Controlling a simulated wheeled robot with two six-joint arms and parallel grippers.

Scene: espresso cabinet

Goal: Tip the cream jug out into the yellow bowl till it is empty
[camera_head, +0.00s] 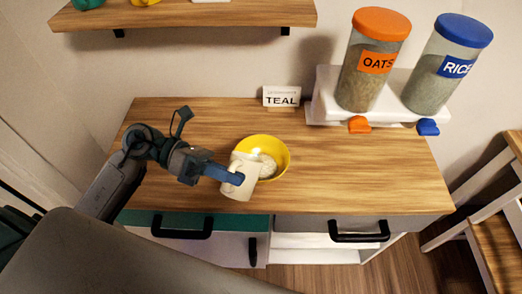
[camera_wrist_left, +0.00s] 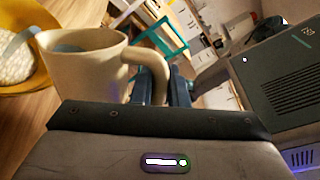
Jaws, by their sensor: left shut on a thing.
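The cream jug (camera_head: 238,187) is at the front left of the yellow bowl (camera_head: 284,146), tilted a little in the head view. My left gripper (camera_head: 237,178) is shut on the jug's handle. The left wrist view shows the jug (camera_wrist_left: 85,75) close up with its handle at the gripper (camera_wrist_left: 178,90); something greyish shows inside its mouth. The yellow bowl (camera_wrist_left: 38,100) is beside it there, with a whitish heap (camera_head: 267,166) in it. I cannot tell whether the jug touches the bowl. My right gripper is not in view.
The wooden cabinet top (camera_head: 350,180) is clear to the right of the bowl. A TEAL sign (camera_head: 281,97) stands behind it. A white stand holds an OATS jar (camera_head: 373,65) and a RICE jar (camera_head: 440,75). Drawer handles (camera_head: 360,236) stick out in front.

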